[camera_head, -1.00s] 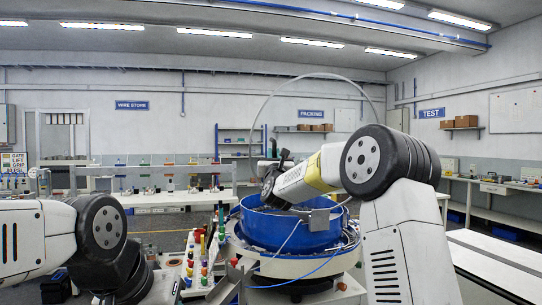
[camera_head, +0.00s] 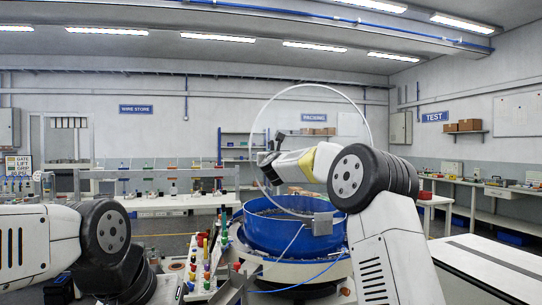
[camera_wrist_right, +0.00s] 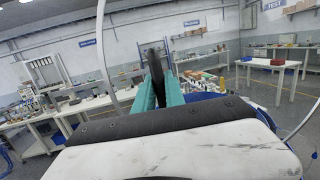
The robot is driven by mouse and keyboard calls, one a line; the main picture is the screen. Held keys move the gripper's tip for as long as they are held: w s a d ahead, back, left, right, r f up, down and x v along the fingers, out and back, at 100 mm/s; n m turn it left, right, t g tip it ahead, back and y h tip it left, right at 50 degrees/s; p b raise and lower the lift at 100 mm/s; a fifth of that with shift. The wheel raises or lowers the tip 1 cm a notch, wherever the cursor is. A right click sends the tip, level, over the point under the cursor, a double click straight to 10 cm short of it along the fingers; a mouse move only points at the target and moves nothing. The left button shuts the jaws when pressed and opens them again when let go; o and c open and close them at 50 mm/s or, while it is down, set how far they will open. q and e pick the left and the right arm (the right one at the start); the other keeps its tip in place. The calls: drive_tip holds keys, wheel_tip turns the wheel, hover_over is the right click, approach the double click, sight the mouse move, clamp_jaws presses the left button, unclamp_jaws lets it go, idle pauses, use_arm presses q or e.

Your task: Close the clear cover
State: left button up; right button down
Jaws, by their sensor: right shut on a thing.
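The clear cover (camera_head: 318,118) is a see-through disc with a thin white rim. It stands raised, close to upright, above the blue bowl (camera_head: 275,238), whose open top shows below it. A grey bracket (camera_head: 322,224) sits at the bowl's near rim. My right gripper (camera_head: 266,160) is at the left part of the cover. In the right wrist view, its teal fingers (camera_wrist_right: 158,92) are shut on a dark upright handle (camera_wrist_right: 156,72), apparently the cover's; the cover's pale rim curves past at the left. Only links of my left arm show; its gripper is out of sight.
A rack of coloured pegs or connectors (camera_head: 203,262) stands close to the bowl's left side. A blue hose (camera_head: 300,287) runs along the bowl's base. A white table (camera_head: 495,265) lies at the right. The air above the bowl is free apart from my right arm and the cover.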

drive_tip(key=c, duration=1.4)
unclamp_jaws()
drive_tip(key=s+f, duration=0.1)
drive_tip(key=s, duration=0.6)
drive_tip(key=shift+s+f, duration=0.15)
drive_tip(key=shift+s, duration=0.2)
